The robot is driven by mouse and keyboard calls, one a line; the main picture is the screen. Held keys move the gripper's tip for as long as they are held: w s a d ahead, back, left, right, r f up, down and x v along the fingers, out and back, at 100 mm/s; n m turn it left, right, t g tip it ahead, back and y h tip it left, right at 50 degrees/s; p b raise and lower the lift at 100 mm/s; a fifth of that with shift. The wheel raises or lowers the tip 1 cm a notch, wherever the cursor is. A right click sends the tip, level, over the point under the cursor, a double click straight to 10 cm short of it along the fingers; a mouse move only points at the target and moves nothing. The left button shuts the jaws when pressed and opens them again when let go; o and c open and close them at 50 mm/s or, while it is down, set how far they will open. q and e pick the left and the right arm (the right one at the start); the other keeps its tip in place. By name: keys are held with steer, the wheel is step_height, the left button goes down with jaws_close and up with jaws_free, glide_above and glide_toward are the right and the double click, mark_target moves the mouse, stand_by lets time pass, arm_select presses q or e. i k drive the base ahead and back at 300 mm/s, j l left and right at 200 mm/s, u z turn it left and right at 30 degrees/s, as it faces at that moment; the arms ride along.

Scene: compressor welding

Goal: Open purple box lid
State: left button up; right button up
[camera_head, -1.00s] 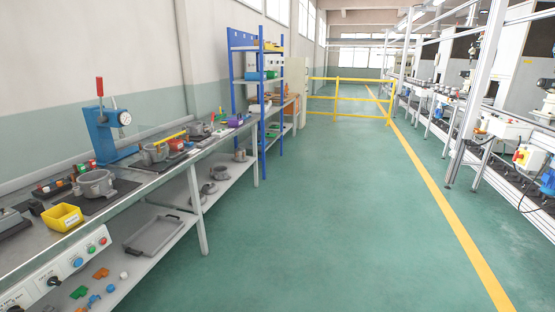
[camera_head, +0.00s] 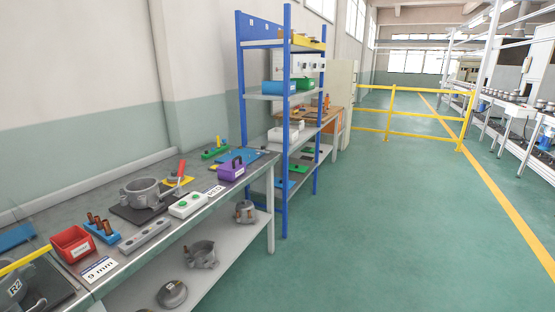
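A small purple box (camera_head: 231,168) stands on the far end of the long grey workbench, near its front edge. A dark handle shows on its top, and its lid looks closed, though it is small at this distance. A white label lies on the bench in front of it. Neither of my grippers shows in the camera_head view.
The workbench (camera_head: 150,243) runs along the left wall, with a red bin (camera_head: 72,244), a metal housing (camera_head: 146,194) and a white button box (camera_head: 187,205) on it. A blue shelf rack (camera_head: 287,120) stands just beyond the purple box. The green floor (camera_head: 385,230) to the right is clear.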

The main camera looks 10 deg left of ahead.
mark_target(231, 165)
steer(key=i+u, duration=0.15)
steer(key=i, duration=0.35)
steer(key=i+l+u, duration=0.1)
steer(key=i, duration=0.4)
steer(key=i+l+u, duration=0.15)
steer(key=i, duration=0.3)
